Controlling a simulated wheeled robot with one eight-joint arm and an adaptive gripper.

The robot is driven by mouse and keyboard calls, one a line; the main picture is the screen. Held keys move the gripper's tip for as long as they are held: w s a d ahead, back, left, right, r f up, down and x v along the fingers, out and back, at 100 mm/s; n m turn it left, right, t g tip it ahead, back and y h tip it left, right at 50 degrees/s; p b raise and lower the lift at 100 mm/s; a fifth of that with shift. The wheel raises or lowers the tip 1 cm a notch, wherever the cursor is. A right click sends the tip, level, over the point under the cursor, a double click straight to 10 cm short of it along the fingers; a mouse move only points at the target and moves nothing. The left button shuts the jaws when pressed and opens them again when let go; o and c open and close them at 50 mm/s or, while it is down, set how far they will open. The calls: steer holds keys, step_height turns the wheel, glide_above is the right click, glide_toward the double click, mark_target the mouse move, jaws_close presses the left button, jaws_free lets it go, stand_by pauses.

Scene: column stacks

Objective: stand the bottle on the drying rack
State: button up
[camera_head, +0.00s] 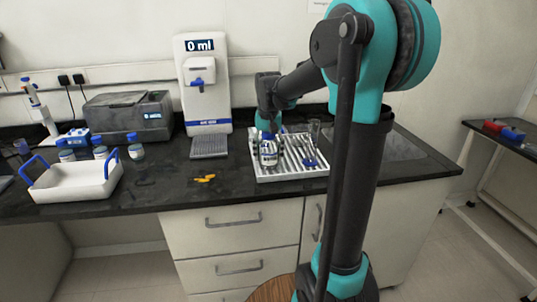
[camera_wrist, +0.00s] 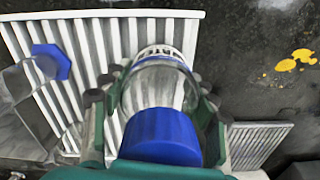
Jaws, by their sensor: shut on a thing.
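The bottle (camera_wrist: 158,92) is clear glass with a blue cap and a white label with dark lettering. My gripper (camera_wrist: 155,85) is shut on it, with a finger on each side. In the head view the bottle (camera_head: 268,153) looks upright at the left part of the drying rack (camera_head: 290,177), below my gripper (camera_head: 268,134). The rack is a white ribbed tray; its ribs also show under the bottle in the wrist view (camera_wrist: 100,14). Whether the bottle's base touches the ribs cannot be told.
A clear glass vessel (camera_head: 314,132) and a blue hexagonal piece (camera_wrist: 51,62) are on the rack. A dispenser reading 0 ml (camera_head: 202,85) stands behind left. Yellow scraps (camera_head: 204,178) lie on the dark counter. A white carrier (camera_head: 75,182) and several blue-capped bottles stand at left.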

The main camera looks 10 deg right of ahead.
steer(key=o, duration=1.3)
steer(key=shift+f, duration=0.1)
step_height(320, 180, up, 12)
steer(key=shift+r, duration=0.15)
